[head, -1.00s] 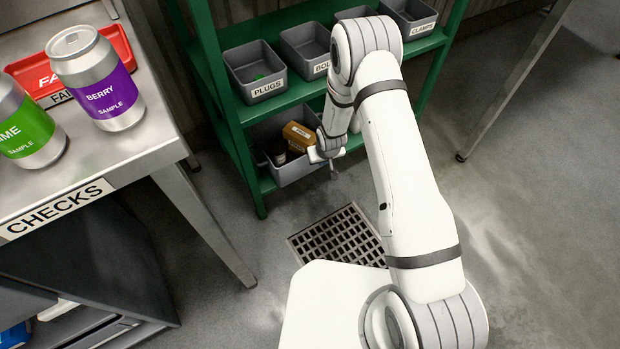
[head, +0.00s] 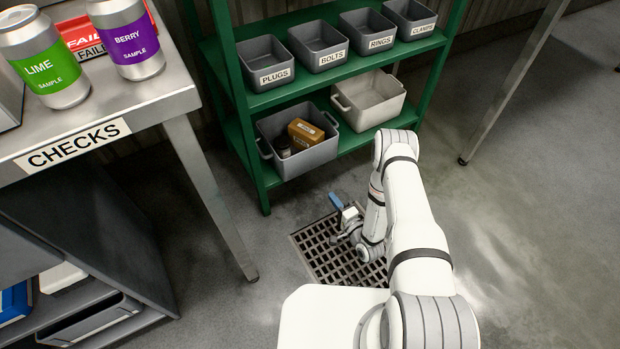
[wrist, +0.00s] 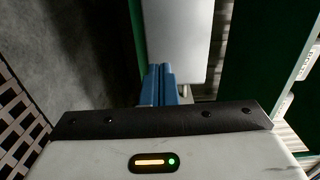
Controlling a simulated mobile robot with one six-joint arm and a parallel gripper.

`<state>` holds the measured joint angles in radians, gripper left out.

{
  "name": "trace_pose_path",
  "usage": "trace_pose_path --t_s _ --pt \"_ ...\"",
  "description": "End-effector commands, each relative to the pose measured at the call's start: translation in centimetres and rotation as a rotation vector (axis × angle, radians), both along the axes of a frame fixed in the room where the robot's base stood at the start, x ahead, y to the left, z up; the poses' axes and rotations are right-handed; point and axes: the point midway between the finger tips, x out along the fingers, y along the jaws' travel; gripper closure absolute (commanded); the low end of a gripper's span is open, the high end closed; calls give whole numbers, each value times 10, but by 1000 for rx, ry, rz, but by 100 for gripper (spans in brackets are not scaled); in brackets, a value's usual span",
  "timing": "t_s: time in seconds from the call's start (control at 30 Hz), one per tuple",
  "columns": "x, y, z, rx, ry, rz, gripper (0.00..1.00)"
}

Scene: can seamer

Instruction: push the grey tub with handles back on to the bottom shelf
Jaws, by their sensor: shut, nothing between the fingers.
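The grey tub with handles (head: 314,160) stands on the bottom shelf (head: 352,143) at its left end. It holds a brown box (head: 305,132) and a dark jar (head: 282,146). A pale grey face, apparently the tub's front wall (wrist: 178,40), lies beyond the fingertips in the wrist view.
A cream tub (head: 368,107) stands to the right, set further back. Several labelled grey bins, such as PLUGS (head: 262,72), fill the shelf above. The green rack's left front post (head: 250,130) is beside the grey tub. The CHECKS bench (head: 160,110) is at left.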

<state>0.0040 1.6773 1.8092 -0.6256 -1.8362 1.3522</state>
Motion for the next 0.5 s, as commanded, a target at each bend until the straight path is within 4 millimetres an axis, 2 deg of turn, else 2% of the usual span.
trace_pose_path --t_s 0.1,0.23,0.5 --pt "2 1 1 29 -6 -2 100" --pt "15 11 0 29 -7 1 100" --pt "62 44 -1 27 -8 2 100"
